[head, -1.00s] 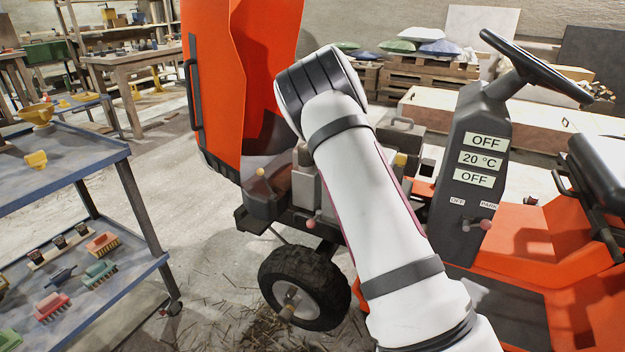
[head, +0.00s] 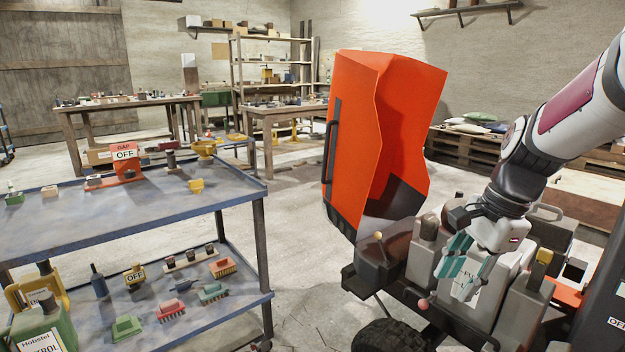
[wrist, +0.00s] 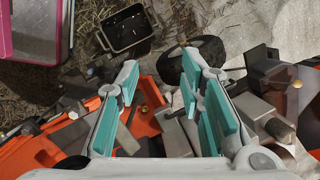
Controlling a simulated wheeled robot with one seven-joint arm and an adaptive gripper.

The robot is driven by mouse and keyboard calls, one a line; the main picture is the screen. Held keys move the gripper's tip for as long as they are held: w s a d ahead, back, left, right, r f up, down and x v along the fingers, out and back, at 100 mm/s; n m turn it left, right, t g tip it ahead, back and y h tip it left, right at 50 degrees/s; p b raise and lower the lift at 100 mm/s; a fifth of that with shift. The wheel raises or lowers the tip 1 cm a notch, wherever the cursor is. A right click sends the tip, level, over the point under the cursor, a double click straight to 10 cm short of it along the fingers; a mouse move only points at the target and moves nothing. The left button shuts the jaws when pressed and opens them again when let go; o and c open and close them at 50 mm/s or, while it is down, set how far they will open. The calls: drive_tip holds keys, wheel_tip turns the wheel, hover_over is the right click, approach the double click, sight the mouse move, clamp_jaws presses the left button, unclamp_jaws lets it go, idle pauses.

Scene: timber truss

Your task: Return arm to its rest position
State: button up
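My arm comes in from the right of the head view, bent down over the engine of an orange ride-on machine. My gripper (head: 468,268) hangs above the engine block (head: 478,290). Its teal-padded fingers also show in the wrist view (wrist: 168,105), spread apart with nothing held between them. Behind the fingers in the wrist view are grey engine parts and orange bodywork. Whether the fingertips touch any engine part cannot be told.
The raised orange hood (head: 385,140) stands just left of my arm. A blue two-shelf cart (head: 130,225) with brushes and small tools is at the left. Open concrete floor (head: 300,240) lies between cart and machine. Pallets (head: 465,148) stand behind.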

drive_tip(key=s+a+r+n, duration=0.2)
drive_tip(key=s+a+n, duration=0.15)
drive_tip(key=s, duration=0.35)
drive_tip(key=s+a+r+n, duration=0.2)
drive_tip(key=s+n, duration=0.2)
drive_tip(key=s, duration=0.3)
drive_tip(key=s+f+n+h, duration=0.2)
drive_tip(key=s+n, duration=0.6)
drive_tip(key=s, duration=0.7)
wheel_tip(320, 180, up, 28)
drive_tip(key=t+p, duration=0.3)
drive_tip(key=p, duration=2.3)
drive_tip(key=shift+s+f+h, duration=0.15)
drive_tip(key=shift+f+h, duration=0.05)
drive_tip(key=shift+h, duration=0.1)
